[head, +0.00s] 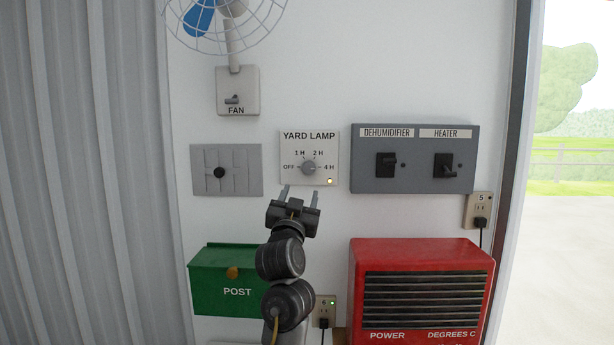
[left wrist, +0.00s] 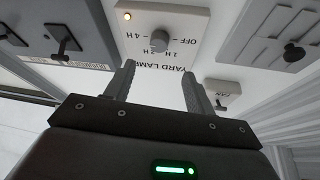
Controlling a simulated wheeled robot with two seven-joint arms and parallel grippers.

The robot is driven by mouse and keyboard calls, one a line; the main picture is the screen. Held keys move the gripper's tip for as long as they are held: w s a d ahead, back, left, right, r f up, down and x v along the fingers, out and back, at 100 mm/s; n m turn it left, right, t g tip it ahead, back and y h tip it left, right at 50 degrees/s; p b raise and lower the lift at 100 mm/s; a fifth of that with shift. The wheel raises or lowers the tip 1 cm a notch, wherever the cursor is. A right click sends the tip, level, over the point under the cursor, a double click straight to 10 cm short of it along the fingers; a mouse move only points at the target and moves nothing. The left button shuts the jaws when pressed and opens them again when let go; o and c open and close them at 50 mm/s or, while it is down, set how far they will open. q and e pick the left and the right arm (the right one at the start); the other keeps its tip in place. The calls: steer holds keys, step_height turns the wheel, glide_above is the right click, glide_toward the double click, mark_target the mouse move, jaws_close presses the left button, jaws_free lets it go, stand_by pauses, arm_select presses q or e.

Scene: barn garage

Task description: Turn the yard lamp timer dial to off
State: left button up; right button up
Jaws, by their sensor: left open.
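The yard lamp timer (head: 309,157) is a white panel on the wall, marked OFF, 1 H, 2 H and 4 H. Its round grey dial (head: 309,168) is in the middle. The dial's pointer is too small to read surely. A small lamp (head: 330,181) glows at the panel's lower right. In the left wrist view the panel appears upside down, with the dial (left wrist: 159,41) beyond the fingertips. My left gripper (head: 300,190) is open and empty, just below the dial and apart from it; its two fingers also show in the left wrist view (left wrist: 158,75). My right gripper is not in view.
A grey slotted plate with a black knob (head: 219,173) is left of the timer. The fan switch (head: 237,92) is above left. A grey box with dehumidifier and heater switches (head: 413,158) is right. A green post box (head: 232,279) and red heater (head: 420,290) stand lower.

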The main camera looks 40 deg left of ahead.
mark_target(308, 170)
arm_select(q)
steer(key=p+x, duration=0.5)
steer(key=x, duration=0.4)
steer(key=shift+w+a+r, duration=0.1)
steer(key=shift+w+r, duration=0.05)
steer(key=shift+w, duration=0.25)
steer(key=shift+w+a+r, duration=0.1)
steer(key=shift+w+a, duration=0.15)
steer(key=shift+w, duration=0.2)
steer(key=c, duration=1)
